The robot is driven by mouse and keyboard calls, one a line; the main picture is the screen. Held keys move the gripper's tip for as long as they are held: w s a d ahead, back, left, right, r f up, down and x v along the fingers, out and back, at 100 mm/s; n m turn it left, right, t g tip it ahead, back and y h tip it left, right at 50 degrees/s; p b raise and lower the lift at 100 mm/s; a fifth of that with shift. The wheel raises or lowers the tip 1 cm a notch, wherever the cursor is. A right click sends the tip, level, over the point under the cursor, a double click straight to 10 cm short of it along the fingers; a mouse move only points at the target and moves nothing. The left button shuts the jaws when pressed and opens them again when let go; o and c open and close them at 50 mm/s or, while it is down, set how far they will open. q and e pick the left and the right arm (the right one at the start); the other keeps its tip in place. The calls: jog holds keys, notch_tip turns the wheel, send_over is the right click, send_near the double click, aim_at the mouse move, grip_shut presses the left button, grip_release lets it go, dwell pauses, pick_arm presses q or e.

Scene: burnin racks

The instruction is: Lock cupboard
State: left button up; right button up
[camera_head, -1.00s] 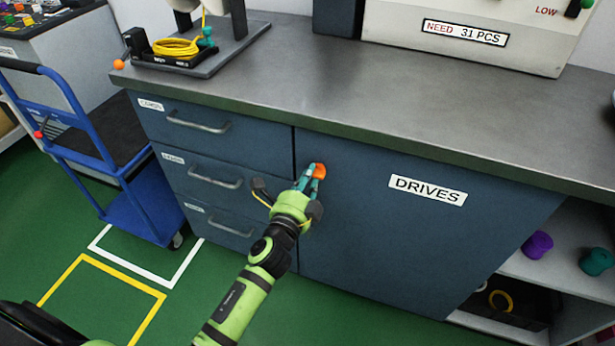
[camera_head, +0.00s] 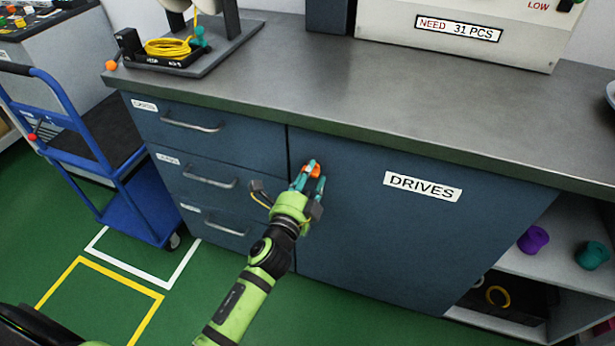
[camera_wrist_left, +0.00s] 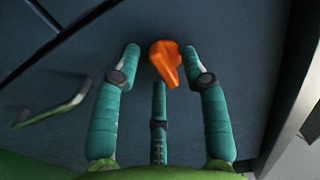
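The cupboard door (camera_head: 400,235), dark blue and labelled DRIVES, looks shut. Its orange knob (camera_head: 314,168) sits near the door's upper left edge. My left gripper (camera_head: 307,180) is at the knob with its teal fingers spread. In the left wrist view the orange knob (camera_wrist_left: 166,62) shows between the tips of the two outer fingers of the left gripper (camera_wrist_left: 160,60), with small gaps on both sides. The third finger is below it. The knob's narrow grip points down and slightly right there. My right gripper is not in view.
Drawers with bar handles (camera_head: 210,178) are left of the door. A blue trolley (camera_head: 135,205) stands further left. The worktop (camera_head: 300,85) overhangs the cupboard. An open shelf (camera_head: 550,265) at right holds a purple (camera_head: 533,239) and a teal item (camera_head: 591,255).

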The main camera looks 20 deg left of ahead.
pick_arm(q)
jog(key=shift+a, duration=0.15)
jog(key=s, duration=1.2)
jog(key=shift+a, duration=0.15)
